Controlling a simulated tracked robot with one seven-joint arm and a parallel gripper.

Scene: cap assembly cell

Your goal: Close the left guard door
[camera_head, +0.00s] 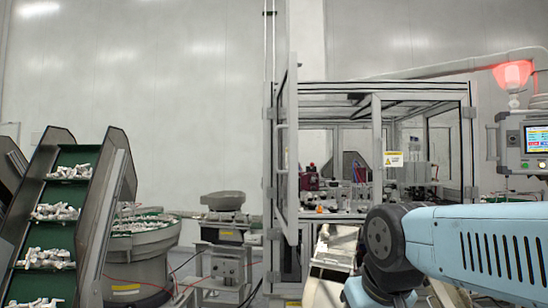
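The left guard door (291,150) of the machine enclosure stands open. It swings out toward me and shows nearly edge-on as a tall metal frame with a pale vertical handle bar on its left side. The enclosure opening beside it is uncovered, and machine parts (345,188) show inside. The right guard door (428,150), with a yellow and white label near its left edge, looks shut. My blue arm with its dark joint reaches in from the right, in front of the enclosure's lower part. My gripper is not in view.
A conveyor (66,212) with green belt and white parts stands at left. Behind it is a bowl feeder (140,243), and a smaller feeder (224,203) stands left of the door. A control panel (524,142) and a red-lit lamp (513,75) are at right.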

